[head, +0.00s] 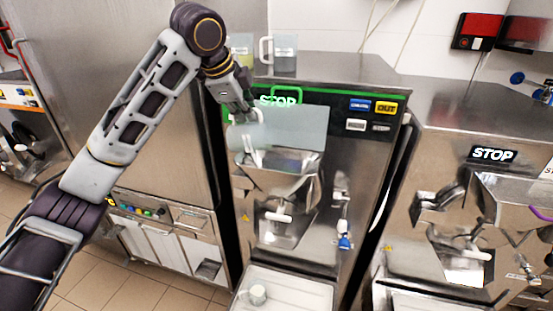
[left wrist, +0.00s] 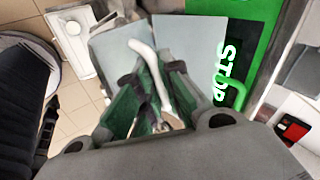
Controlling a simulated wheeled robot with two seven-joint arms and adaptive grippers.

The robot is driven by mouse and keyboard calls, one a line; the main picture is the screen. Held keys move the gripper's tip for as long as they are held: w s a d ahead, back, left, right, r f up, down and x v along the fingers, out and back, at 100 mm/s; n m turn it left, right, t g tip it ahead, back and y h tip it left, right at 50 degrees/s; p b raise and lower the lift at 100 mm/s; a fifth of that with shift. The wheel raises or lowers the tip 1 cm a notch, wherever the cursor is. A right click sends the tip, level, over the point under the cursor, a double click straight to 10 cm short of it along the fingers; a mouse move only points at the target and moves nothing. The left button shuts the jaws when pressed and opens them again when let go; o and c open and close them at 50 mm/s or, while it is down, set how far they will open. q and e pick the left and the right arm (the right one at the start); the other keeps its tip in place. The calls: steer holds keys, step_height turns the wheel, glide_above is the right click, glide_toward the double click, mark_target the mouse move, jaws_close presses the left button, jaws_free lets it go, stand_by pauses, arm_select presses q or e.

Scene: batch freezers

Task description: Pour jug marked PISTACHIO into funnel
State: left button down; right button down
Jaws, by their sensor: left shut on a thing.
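My left gripper (head: 240,112) is at the upper front of the middle freezer, shut on a white curved handle (left wrist: 140,52) beside a pale grey panel (head: 298,128). I cannot tell for sure what the handle belongs to. A steel funnel-like hopper (head: 285,182) sits just below the panel, partly hidden by it. Two clear jugs stand upright on the freezer top: one with greenish contents (head: 242,43), partly behind my gripper, and one with pale contents (head: 285,54). Their labels are too small to read. My right gripper is not in view.
The middle freezer (head: 365,135) has a green-edged front with a lit STOP sign. A second freezer (head: 450,120) stands close on the right. A tray (head: 300,291) with a white round piece (head: 258,294) is below. A steel cabinet (head: 90,60) is at left.

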arm_select(q)
steer(key=shift+w+a+r+n+h, duration=0.1)
steer(key=shift+w+a+n+h, duration=0.1)
steer(key=shift+a+h, duration=0.45)
steer(key=shift+w+a+r+n+h, duration=0.1)
steer(key=shift+w+a+h, duration=0.15)
steer(key=shift+a, duration=0.75)
steer(key=w+a+f+n+h+b, duration=0.2)
steer(key=a+f+n+h+b, duration=0.3)
steer(key=a+h+b, duration=0.5)
steer(key=shift+f+n+t+h, duration=0.25)
steer(key=shift+n+t+h, duration=0.05)
steer(key=shift+h, duration=0.6)
stand_by(0.5)
steer(key=shift+w+a, duration=0.1)
stand_by(0.4)
